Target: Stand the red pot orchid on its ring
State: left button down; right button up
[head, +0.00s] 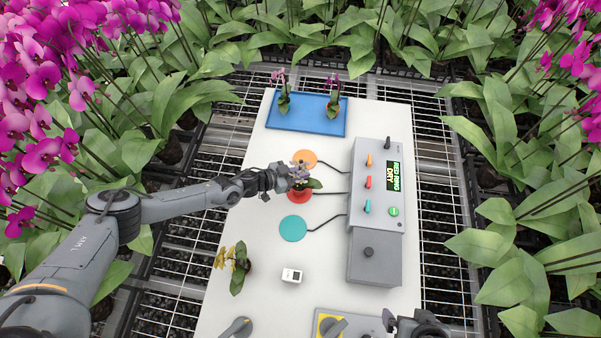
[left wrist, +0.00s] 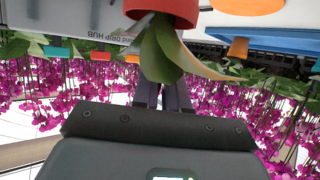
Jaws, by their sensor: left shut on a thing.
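In the left wrist view, which is upside down, the red pot (left wrist: 165,8) is at the top with leaves beside my fingers (left wrist: 162,95). The pot hides most of the ring, and I cannot tell whether they touch. My right gripper (head: 415,325) is partly cut off at the bottom edge.
An orange ring (head: 305,158) and a teal ring (head: 293,228) lie close by. A grey control box (head: 375,185) reads "RED RING DRY". A blue tray (head: 305,124) holds two orchids. A yellow orchid (head: 232,262) and a small white device (head: 291,275) stand nearer.

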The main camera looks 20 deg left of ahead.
pick_arm(q)
jog(key=c, duration=1.1)
grip_release()
jog(key=shift+f, duration=0.1)
jog(key=shift+c, duration=0.2)
jog(key=shift+r+p, duration=0.3)
jog(key=shift+p, duration=0.05)
jog(key=p+v, duration=0.7)
jog(key=v, duration=0.5)
jog(key=shift+p, duration=0.4)
